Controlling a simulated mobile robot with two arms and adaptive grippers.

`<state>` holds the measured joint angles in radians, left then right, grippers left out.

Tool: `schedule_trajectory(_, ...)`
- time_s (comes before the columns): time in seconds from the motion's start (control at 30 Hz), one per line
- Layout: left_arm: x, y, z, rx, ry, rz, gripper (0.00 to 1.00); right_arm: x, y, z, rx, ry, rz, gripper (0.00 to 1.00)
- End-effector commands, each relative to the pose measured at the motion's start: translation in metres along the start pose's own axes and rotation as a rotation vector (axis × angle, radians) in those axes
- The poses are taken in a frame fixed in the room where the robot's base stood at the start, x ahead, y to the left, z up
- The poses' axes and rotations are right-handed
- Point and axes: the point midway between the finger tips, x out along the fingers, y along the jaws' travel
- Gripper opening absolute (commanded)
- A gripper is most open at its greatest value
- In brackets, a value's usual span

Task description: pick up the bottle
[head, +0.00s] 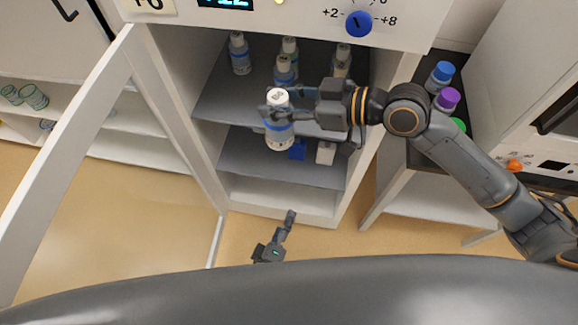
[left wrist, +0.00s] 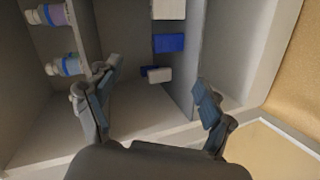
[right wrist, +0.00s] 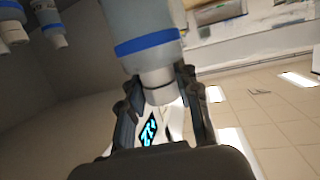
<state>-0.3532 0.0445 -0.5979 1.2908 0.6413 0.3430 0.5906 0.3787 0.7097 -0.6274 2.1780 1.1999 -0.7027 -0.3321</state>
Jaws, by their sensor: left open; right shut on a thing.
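A white bottle (head: 280,137) with a blue band and white cap is held upright in my right gripper (head: 278,103), in front of the open cabinet's shelves. In the right wrist view the bottle (right wrist: 146,22) shows large, and the fingers of the right gripper (right wrist: 160,92) are shut around its cap end. My left gripper (head: 285,228) is low in the head view, below the cabinet. In the left wrist view the left gripper (left wrist: 158,80) is open, with nothing between its fingers.
Several similar bottles (head: 240,55) stand on the upper shelf (head: 215,103). A blue box (head: 298,150) and a white box (head: 326,153) sit on the lower shelf (head: 235,160). The open door (head: 70,150) is at left. Coloured-cap bottles (head: 440,78) stand on a side table at right.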

Motion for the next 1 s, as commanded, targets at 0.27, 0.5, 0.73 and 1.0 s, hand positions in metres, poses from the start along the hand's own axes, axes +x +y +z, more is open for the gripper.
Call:
schedule_trajectory(0.27, -0.019, 0.168, -0.018, -0.658, 0.130, 0.347, 0.81, 0.000, 0.000, -0.001, -0.001, 0.002, 0.000, 0.00)
schedule_trajectory(0.5, -0.072, 0.271, -0.050, -1.371, 0.174, 0.573, 0.81, 0.000, 0.000, -0.001, -0.001, 0.002, 0.000, 0.00)
schedule_trajectory(0.73, -0.104, 0.300, -0.067, -1.784, 0.188, 0.634, 0.81, 0.000, 0.000, -0.001, -0.001, 0.002, 0.000, 0.00)
schedule_trajectory(1.0, -0.096, 0.308, -0.078, -1.866, 0.191, 0.643, 0.81, 0.000, 0.000, -0.001, -0.001, 0.002, 0.000, 0.00)
